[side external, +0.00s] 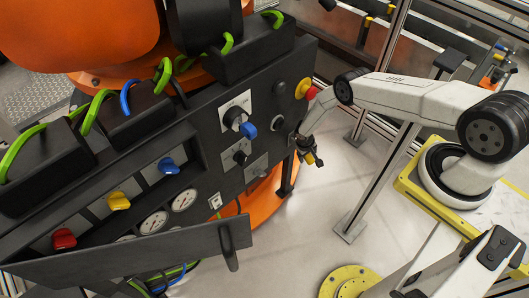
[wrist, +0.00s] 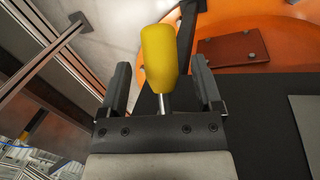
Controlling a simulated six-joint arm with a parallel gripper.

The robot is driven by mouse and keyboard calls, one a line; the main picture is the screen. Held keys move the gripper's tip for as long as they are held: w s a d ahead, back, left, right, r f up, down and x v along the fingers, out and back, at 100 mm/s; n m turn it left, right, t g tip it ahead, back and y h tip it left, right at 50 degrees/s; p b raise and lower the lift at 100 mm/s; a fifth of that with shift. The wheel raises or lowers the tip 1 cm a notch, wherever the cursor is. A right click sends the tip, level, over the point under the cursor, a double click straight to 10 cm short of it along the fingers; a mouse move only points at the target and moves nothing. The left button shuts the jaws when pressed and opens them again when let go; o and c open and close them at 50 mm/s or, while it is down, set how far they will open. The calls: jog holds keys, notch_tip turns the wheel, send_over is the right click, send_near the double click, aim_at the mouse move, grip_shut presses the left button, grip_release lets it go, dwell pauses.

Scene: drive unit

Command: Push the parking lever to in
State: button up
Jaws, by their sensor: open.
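The likely parking lever is a yellow grip (wrist: 159,58) on a short metal shaft in the wrist view. It also shows as a small yellow piece (side external: 310,158) by the right end of the dark panel in the side view. My gripper (wrist: 160,68) is open, with one finger on each side of the grip in the picture. Gaps show on both sides, and I see no contact. The shaft's lower end is hidden behind my gripper's body. In the side view, my gripper (side external: 311,156) is small, and its fingers are hard to separate from the lever.
The dark control panel (side external: 205,143) carries a blue knob (side external: 248,130), a red and yellow emergency stop (side external: 305,90), and several gauges and valve handles. A metal post (side external: 378,180) stands right of my gripper. Open floor (side external: 320,215) lies below.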

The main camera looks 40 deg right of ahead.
jog(key=shift+x, duration=1.3)
grip_shut()
